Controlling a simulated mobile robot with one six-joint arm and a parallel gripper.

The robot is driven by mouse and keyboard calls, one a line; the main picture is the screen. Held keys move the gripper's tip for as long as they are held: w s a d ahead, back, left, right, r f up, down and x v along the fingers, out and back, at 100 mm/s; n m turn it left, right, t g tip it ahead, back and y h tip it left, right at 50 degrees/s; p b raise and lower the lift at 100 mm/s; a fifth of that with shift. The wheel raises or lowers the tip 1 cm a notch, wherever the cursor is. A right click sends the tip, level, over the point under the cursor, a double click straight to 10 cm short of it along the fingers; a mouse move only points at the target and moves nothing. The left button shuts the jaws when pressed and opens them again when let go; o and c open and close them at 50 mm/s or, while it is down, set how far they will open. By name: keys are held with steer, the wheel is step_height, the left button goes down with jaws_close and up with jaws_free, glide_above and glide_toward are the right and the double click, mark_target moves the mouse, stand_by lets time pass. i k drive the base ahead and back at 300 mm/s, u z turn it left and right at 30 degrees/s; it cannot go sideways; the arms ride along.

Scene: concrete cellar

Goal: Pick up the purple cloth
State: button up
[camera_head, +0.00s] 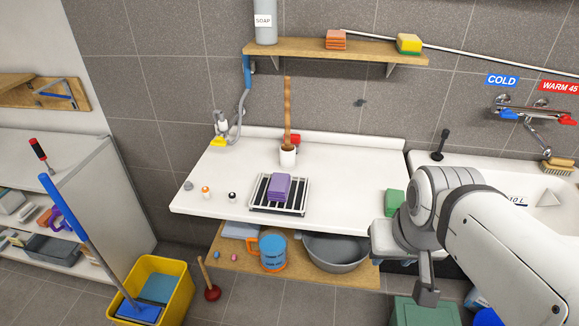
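The purple cloth (279,188) is folded and lies on a black-and-white slatted rack (294,208) on the white counter, near its front edge. My gripper (427,292) is at the lower right, in front of the counter and well right of the cloth. It is apart from the cloth. One grey finger part points down; the rest of the gripper is hidden or hard to make out, so I cannot tell whether it is open.
A green block (394,202) is on the counter's right, beside my arm. The counter between rack and green block is clear. A basin (336,250) sits below.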

mark_target(277, 189)
steer(key=u, duration=0.05)
steer(key=i, duration=1)
steer(key=z, duration=0.05)
